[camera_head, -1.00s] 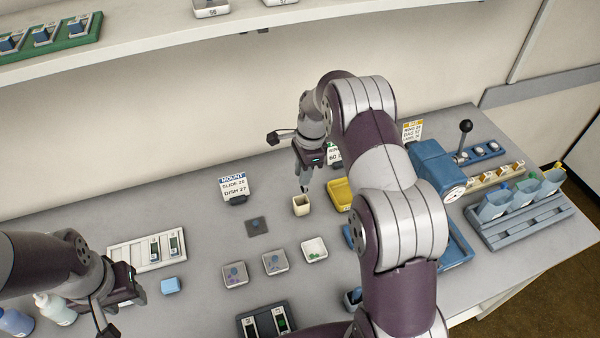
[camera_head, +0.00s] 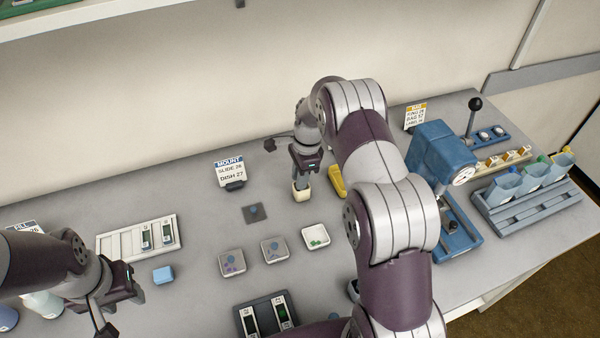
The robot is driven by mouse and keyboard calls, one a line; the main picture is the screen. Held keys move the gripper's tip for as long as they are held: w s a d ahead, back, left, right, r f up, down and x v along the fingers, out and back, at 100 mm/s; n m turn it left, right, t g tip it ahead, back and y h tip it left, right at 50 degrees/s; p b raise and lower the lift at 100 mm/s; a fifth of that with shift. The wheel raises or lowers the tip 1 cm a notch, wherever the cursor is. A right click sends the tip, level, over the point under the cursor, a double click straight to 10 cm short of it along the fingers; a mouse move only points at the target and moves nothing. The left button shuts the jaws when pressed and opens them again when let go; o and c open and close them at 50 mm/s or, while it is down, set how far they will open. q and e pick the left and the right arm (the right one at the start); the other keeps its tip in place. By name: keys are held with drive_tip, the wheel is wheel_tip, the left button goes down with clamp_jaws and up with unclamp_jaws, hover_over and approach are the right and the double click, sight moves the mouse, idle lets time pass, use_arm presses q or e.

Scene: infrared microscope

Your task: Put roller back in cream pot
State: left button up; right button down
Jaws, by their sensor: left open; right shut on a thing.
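The small cream pot (camera_head: 301,195) stands upright on the grey bench, left of a yellow tray. My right gripper (camera_head: 302,181) points down directly over its mouth, with the fingertips at the rim. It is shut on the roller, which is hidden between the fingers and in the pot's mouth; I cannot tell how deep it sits. My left gripper (camera_head: 120,308) is open and empty at the lower left, away from the pot.
A yellow tray (camera_head: 337,181) stands close right of the pot, partly behind my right arm. A blue press (camera_head: 437,155) stands further right. A blue block (camera_head: 163,275) lies near my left gripper.

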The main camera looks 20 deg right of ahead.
drive_tip(key=shift+d, duration=0.1)
idle(0.3)
drive_tip(key=c, duration=0.9)
unclamp_jaws()
drive_tip(key=shift+o, duration=0.2)
wheel_tip(320, 180, up, 9)
drive_tip(key=p, duration=0.7)
